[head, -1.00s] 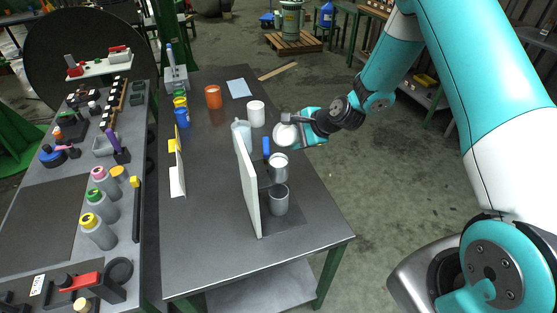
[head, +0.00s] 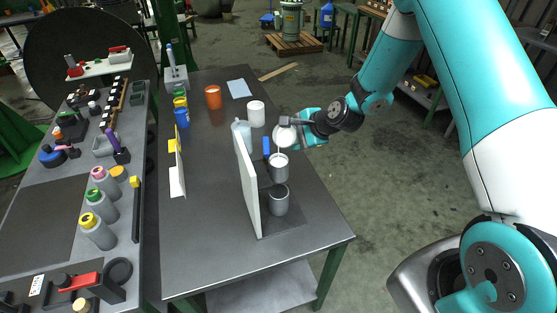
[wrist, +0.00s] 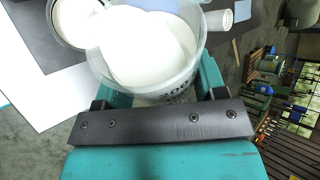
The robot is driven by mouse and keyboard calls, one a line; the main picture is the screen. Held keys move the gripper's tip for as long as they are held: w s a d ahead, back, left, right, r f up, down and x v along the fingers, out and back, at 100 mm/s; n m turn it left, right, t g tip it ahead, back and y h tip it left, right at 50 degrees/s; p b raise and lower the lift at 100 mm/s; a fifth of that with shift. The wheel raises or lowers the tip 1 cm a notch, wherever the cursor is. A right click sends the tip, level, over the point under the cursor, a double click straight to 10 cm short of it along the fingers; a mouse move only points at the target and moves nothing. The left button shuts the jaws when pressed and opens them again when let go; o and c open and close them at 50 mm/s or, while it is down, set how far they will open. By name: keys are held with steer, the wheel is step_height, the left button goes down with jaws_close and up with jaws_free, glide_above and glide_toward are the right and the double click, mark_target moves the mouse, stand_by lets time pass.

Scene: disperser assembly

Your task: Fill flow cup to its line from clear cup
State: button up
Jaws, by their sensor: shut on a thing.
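My gripper (head: 298,132) is shut on the clear cup (head: 285,136), which is tilted over the flow cup. In the wrist view the clear cup (wrist: 190,72) has printed marks and holds white liquid that reaches its lip on the flow cup's side. The flow cup (head: 279,172) is a grey metal cup held above the table beside a white upright panel. A thin white stream runs down to it, and white shows inside its rim. Its rim also shows in the wrist view (wrist: 52,25). The flow cup's line cannot be made out.
A grey metal cup (head: 279,206) stands below the flow cup. The white panel (head: 247,190) stands close on the left. A white cup (head: 256,114), a clear jug (head: 241,130) and an orange cup (head: 213,97) stand farther back. The table's front left is clear.

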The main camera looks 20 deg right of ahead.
stand_by(0.7)
steer(key=shift+d+r+y+p, duration=0.1)
steer(key=shift+r+y+p, duration=0.2)
steer(key=shift+r+p, duration=0.2)
steer(key=f+m+g+y, duration=0.1)
steer(key=f+m+y+b, duration=0.1)
steer(key=shift+w+d+f+g+y, duration=0.2)
steer(key=shift+d+f+g+y, duration=0.1)
steer(key=shift+d+g, duration=0.1)
steer(key=shift+w+a+r, duration=0.1)
steer(key=shift+a+r, duration=0.05)
steer(key=shift+a, duration=0.05)
step_height(320, 180, down, 5)
steer(key=w+d+m+g+y+b, duration=0.1)
steer(key=d+m+y+b, duration=0.1)
steer(key=b, duration=0.5)
steer(key=shift+w+d+m+g+y, duration=0.4)
steer(key=shift+m+y, duration=0.3)
steer(key=shift+y, duration=0.5)
